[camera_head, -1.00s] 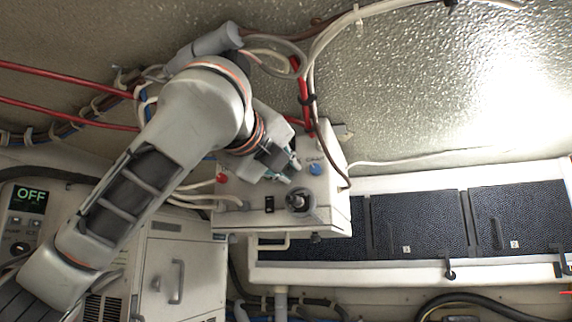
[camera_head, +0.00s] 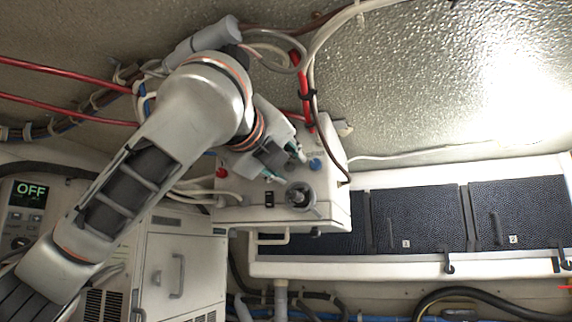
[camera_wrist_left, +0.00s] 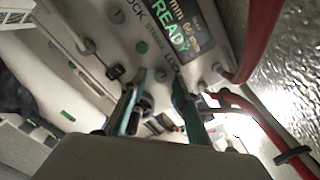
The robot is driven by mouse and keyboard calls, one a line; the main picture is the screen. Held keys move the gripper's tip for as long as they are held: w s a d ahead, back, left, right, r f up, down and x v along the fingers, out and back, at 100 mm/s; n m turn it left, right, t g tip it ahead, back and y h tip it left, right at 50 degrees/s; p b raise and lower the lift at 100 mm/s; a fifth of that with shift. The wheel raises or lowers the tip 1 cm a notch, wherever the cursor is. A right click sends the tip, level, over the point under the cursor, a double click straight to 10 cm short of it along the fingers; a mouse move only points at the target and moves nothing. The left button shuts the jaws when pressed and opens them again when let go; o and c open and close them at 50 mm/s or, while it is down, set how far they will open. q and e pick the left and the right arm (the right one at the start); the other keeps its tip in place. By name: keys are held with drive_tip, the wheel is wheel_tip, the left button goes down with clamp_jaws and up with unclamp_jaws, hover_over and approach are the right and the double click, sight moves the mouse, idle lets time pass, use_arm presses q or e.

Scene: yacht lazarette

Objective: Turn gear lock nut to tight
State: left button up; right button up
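A white box (camera_head: 335,208) on the wall carries a round grey knob with a dark centre (camera_head: 300,196), a blue knob (camera_head: 316,164) and a red knob (camera_head: 222,173). I cannot tell for sure which part is the gear lock nut. My left gripper (camera_head: 285,166) is at the box's face, above and left of the grey knob, its teal fingers apart. In the left wrist view the fingers (camera_wrist_left: 158,103) are apart before a panel with a green "READY" display (camera_wrist_left: 180,30) and "LOCK" lettering. A dark part shows between them, partly hidden; contact is unclear.
Red and white hoses (camera_head: 306,90) run above the box. Dark panels (camera_head: 420,220) in a white frame lie to the right. A white cabinet (camera_head: 180,262) stands below left, and a unit reading "OFF" (camera_head: 30,190) is at far left.

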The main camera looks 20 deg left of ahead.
use_arm(q)
drive_tip(key=s, duration=1.2)
drive_tip(key=shift+a, duration=0.2)
idle(0.4)
